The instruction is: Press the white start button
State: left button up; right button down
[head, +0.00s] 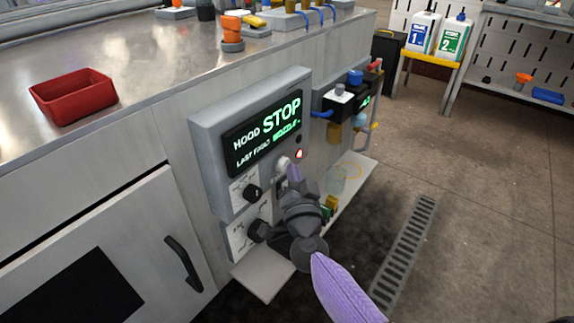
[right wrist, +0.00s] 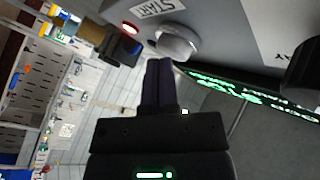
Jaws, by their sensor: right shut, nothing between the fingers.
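The white start button (head: 283,163) is a round knob on the grey control panel (head: 206,131), under the display reading HOOD STOP. In the right wrist view the button (right wrist: 177,42) sits beside a START label (right wrist: 158,8). My right gripper (head: 291,170) is shut and empty, its dark purple fingers at the button's lower right in the head view. In the right wrist view the fingertips (right wrist: 159,64) lie just below the button. I cannot tell whether they touch it. My left gripper is not in view.
A small red light (head: 299,154) is right of the button. Two black knobs, the upper one (head: 252,192) nearer the button, are below the display. A red tray (head: 74,97) stands on the metal counter. A box with a blue cap (head: 355,77) juts out to the right.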

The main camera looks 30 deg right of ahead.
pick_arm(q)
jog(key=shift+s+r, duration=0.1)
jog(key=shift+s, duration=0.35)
pick_arm(e)
jog(key=shift+w+a, duration=0.1)
jog(key=shift+w, duration=0.1)
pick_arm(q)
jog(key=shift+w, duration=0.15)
pick_arm(e)
jog(key=shift+s, duration=0.1)
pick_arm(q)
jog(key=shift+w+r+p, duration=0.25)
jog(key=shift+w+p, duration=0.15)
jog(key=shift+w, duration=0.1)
pick_arm(e)
jog(key=shift+s+d, duration=0.3)
jog(key=shift+s, duration=0.4)
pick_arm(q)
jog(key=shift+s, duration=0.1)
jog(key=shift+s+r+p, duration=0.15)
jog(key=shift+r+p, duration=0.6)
pick_arm(e)
jog(key=s, duration=0.1)
jog(key=s+d, duration=0.1)
jog(key=s, duration=0.1)
jog(key=s+d, duration=0.1)
jog(key=shift+s, duration=0.3)
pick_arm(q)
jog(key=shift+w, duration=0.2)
